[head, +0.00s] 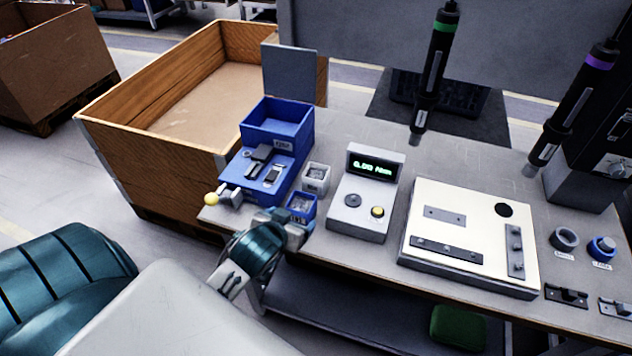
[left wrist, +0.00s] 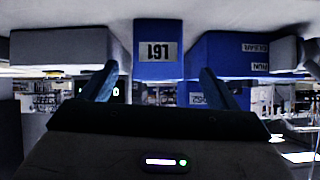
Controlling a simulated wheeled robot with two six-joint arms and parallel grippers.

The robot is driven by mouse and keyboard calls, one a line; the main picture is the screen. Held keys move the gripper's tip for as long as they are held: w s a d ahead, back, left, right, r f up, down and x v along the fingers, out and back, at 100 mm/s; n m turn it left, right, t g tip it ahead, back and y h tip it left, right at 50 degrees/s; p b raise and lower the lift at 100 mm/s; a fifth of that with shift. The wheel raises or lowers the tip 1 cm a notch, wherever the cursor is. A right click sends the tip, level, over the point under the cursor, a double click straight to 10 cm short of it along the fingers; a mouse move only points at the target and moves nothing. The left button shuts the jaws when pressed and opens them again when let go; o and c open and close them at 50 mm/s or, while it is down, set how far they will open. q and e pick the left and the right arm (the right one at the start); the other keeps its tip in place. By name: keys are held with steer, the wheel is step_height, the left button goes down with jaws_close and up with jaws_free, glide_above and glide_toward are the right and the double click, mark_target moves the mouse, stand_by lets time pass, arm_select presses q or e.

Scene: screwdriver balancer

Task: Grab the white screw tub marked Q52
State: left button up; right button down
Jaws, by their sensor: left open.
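A small white tub (head: 316,178) with a label too small to read stands on the bench, right of the blue station. A small blue tub (head: 301,206) stands just in front of it, nearer the bench edge. My left gripper (head: 283,226) is open and empty at the front edge, close before the blue tub. In the left wrist view, which is upside down, the blue tub (left wrist: 158,50) shows label L61 and appears between the open fingers (left wrist: 155,82). The white tub is not clearly seen there. My right gripper is not in view.
The blue station (head: 267,165) is left of the tubs. A grey meter (head: 362,205) with a green display is to their right, then a white panel (head: 470,245). Two screwdrivers (head: 436,70) (head: 573,110) hang above. A large wooden crate (head: 150,165) stands behind left.

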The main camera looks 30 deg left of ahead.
arm_select(q)
steer(key=w+a+r+t, duration=0.1)
steer(key=w+r+t, duration=0.1)
steer(key=w+r, duration=0.25)
steer(key=p, duration=0.1)
glide_toward(319, 167)
steer(key=shift+n, duration=0.4)
steer(key=p+x, duration=0.2)
steer(key=x, duration=0.2)
steer(key=shift+d+f, duration=0.1)
steer(key=shift+f, duration=0.1)
steer(key=shift+w+f, duration=0.2)
steer(key=shift+w, duration=0.1)
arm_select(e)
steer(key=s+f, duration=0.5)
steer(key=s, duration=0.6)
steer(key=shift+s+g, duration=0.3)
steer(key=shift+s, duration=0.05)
arm_select(q)
steer(key=shift+s, duration=0.1)
steer(key=shift+c, duration=0.2)
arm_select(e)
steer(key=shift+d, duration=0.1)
arm_select(q)
steer(key=shift+r+t, duration=0.1)
steer(key=shift+t, duration=0.2)
steer(key=c, duration=1.5)
